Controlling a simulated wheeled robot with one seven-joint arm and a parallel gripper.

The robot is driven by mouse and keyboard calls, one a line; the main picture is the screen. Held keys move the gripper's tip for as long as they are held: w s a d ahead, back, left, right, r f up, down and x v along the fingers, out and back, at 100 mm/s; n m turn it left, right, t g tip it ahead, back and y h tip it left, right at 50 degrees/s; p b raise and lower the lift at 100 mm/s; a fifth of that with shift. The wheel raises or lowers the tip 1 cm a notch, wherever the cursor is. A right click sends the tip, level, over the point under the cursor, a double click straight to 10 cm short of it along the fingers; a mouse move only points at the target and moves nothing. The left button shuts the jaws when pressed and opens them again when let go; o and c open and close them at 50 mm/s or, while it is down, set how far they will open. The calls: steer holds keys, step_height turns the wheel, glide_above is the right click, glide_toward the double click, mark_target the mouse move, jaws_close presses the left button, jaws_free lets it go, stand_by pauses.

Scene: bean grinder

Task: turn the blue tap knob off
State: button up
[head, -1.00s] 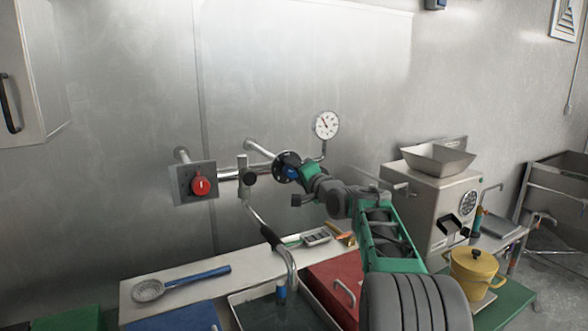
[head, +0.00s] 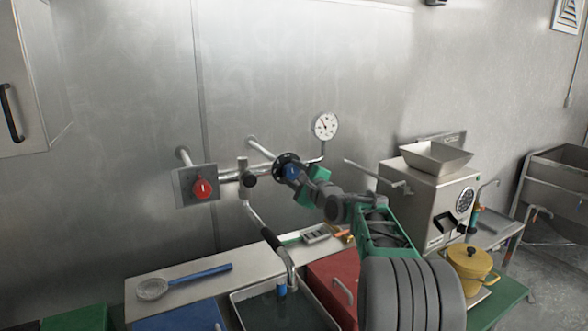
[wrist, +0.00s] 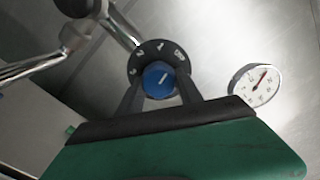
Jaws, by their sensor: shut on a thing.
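The blue tap knob (head: 291,172) sits on a round black dial plate on the wall pipe, left of the gauge. In the wrist view the blue knob (wrist: 159,80) shows a white pointer line tilted up to the right, with white marks on the dial plate (wrist: 157,54) around it. My gripper (wrist: 160,96) has one dark finger on each side of the knob and is shut on it. In the head view my gripper (head: 300,180) reaches the knob from the right, and the green gripper body hides part of the dial's lower right side.
A red knob (head: 202,188) on a grey plate is to the left. A pressure gauge (head: 325,126) stands just above right. A tap spout (head: 289,262) hangs over the sink (head: 240,298). A grinder (head: 425,205) and yellow pot (head: 470,262) are at right.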

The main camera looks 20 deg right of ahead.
steer(key=shift+a+f+m+p, duration=0.1)
steer(key=shift+m+p, duration=0.7)
steer(key=shift+m, duration=0.8)
steer(key=o, duration=1.4)
steer(key=shift+c, duration=0.2)
steer(key=shift+s, duration=0.1)
steer(key=s+b, duration=0.2)
steer(key=s, duration=0.5)
steer(key=shift+s+d+b, duration=0.25)
steer(key=shift+d+b, duration=0.1)
steer(key=shift+d, duration=0.1)
